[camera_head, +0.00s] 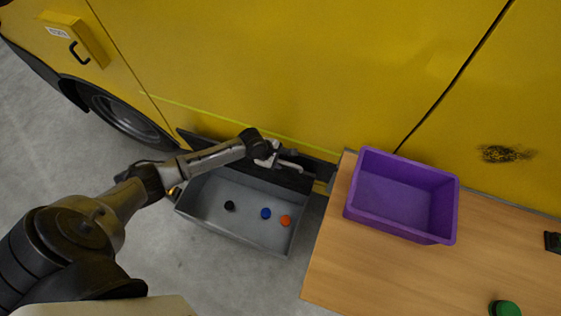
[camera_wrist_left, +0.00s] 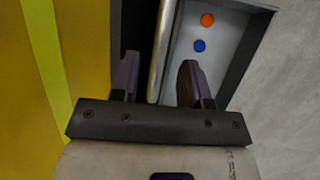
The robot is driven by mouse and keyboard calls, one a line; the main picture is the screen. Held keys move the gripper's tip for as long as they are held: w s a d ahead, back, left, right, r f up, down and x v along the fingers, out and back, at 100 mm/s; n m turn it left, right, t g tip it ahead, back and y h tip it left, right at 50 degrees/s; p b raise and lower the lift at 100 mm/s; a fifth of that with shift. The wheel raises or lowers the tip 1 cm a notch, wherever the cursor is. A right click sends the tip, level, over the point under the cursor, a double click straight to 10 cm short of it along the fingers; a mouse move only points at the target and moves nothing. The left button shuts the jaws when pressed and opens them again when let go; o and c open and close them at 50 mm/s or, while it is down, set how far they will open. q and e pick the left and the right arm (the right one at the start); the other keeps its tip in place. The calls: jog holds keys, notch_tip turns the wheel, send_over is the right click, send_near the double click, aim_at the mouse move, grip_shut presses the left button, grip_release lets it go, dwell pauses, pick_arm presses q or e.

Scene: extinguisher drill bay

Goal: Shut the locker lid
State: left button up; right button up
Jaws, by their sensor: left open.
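The grey locker (camera_head: 186,209) stands low beside the yellow vehicle with its inside showing. Its dark lid (camera_head: 292,181) is raised along the vehicle side, partly hidden by my left arm. A pale bar handle (camera_head: 291,165) is on the lid. My left gripper (camera_head: 276,158) is open at the handle. In the left wrist view the handle (camera_wrist_left: 161,40) runs between the two spread fingers of the gripper (camera_wrist_left: 159,75); I cannot tell whether they touch it. The lid (camera_wrist_left: 137,28) shows there as a dark strip beside the handle. My right gripper is not in view.
Black (camera_head: 229,205), blue (camera_head: 266,213) and orange (camera_head: 285,220) round items lie in the locker. A wooden table (camera_head: 335,262) at the right holds a purple bin (camera_head: 449,212) and a green item (camera_head: 505,308). The yellow vehicle (camera_head: 300,70) blocks the back; floor is clear in front.

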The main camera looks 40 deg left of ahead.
pick_arm(q)
jog(key=shift+x, duration=1.1)
jog(key=shift+c, duration=0.3)
grip_shut()
